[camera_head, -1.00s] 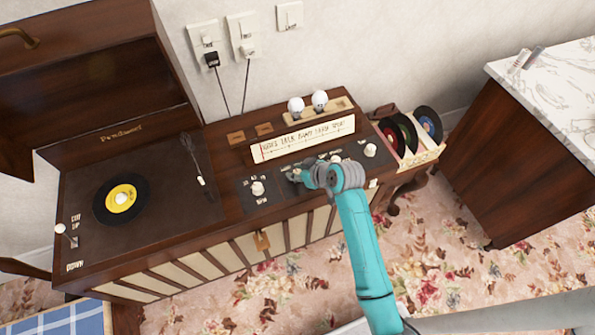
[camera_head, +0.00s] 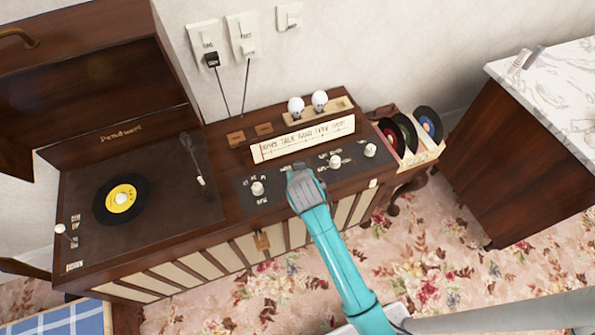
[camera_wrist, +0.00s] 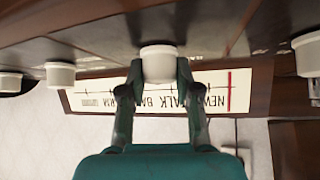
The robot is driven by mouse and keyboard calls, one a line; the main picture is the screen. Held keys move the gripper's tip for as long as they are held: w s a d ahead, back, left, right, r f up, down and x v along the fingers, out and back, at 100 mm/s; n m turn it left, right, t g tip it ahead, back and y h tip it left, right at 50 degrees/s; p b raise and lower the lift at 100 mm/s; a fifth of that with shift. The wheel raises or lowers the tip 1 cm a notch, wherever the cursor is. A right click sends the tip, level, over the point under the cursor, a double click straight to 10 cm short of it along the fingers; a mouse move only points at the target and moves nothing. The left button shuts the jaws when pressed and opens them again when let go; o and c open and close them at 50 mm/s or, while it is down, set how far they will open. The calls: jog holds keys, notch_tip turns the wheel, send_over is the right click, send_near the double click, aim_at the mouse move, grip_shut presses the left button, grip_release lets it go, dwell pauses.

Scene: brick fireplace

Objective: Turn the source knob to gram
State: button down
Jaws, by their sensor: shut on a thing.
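A row of white knobs sits on the dark front panel of a wooden record console. My gripper (camera_head: 300,178) is over the second knob from the left and hides it and its label in the head view. In the upside-down wrist view, my gripper (camera_wrist: 160,74) has its fingers on both sides of that white knob (camera_wrist: 158,60) and is shut on it. The label telling which knob is the source, and its pointer, cannot be read here. Other knobs stand to the left (camera_head: 257,188) and to the right (camera_head: 335,160), with one more (camera_head: 370,149) farther right.
A paper dial strip (camera_head: 302,139) and two white bulbs (camera_head: 319,100) are behind the knobs. A turntable with a yellow-centred record (camera_head: 121,198) is at left. A record rack (camera_head: 417,160) stands right of the console. A marble-topped cabinet (camera_head: 555,85) is farther right.

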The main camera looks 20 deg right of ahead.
dwell(0.5)
jog(key=c, duration=0.8)
grip_release()
jog(key=v, duration=1.2)
jog(key=shift+s, duration=0.1)
